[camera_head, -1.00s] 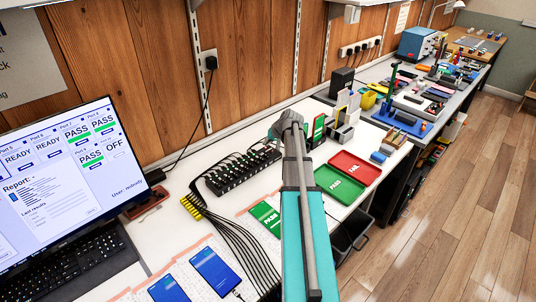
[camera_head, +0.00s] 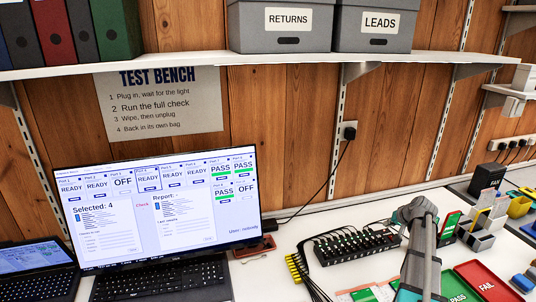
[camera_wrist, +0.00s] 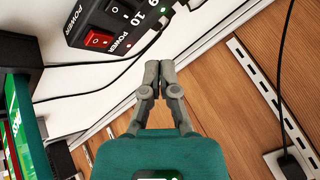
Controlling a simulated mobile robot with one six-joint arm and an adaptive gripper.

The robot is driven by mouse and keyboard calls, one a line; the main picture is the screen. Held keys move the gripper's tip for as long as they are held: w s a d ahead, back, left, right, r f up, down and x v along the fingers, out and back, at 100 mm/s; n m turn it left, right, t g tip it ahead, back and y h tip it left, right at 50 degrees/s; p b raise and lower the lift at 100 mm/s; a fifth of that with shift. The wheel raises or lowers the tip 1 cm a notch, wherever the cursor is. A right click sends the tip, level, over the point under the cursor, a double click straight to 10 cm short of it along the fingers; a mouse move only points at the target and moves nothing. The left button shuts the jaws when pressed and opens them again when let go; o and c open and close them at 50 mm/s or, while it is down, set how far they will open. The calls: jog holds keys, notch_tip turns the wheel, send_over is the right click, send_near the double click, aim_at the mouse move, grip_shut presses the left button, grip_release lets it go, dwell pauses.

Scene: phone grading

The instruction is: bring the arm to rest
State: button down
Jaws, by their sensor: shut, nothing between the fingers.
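My gripper (camera_wrist: 159,72) shows in the wrist view with its two grey fingers together and nothing between them. It is beside the black port hub (camera_wrist: 110,22) with its red power switch, over the white bench top. In the head view my arm rises from the bottom edge at the right, close to the right end of the hub (camera_head: 352,247). The fingers cannot be made out there. I cannot tell whether the gripper touches anything.
The monitor (camera_head: 165,210) and laptop (camera_head: 35,268) stand at the left. A green tray (camera_head: 455,288) and red FAIL tray (camera_head: 487,281) lie right of my arm. Grey bins (camera_head: 484,232) stand behind. A shelf (camera_head: 260,60) with boxes spans above.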

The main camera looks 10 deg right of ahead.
jog(key=a, duration=0.4)
jog(key=a+n+g+p, duration=0.1)
jog(key=a, duration=0.4)
jog(key=s+a+n+g+p, duration=0.1)
jog(key=a, duration=0.4)
jog(key=shift+a+r+y, duration=0.25)
jog(key=shift+r+y, duration=0.05)
jog(key=shift+y, duration=0.1)
jog(key=s+a+r+n+g+p, duration=0.1)
jog(key=s+a+p, duration=0.1)
jog(key=s+a, duration=0.3)
jog(key=s+a+r+n+g+h+p, duration=0.1)
jog(key=s+a, duration=0.4)
jog(key=a, duration=0.9)
jog(key=s+a+r+n+g+h+p, duration=0.1)
jog(key=s+a+n+g+p, duration=0.2)
jog(key=a, duration=0.6)
jog(key=s, duration=0.2)
jog(key=shift+s+a+r, duration=0.2)
jog(key=shift+s+a, duration=0.2)
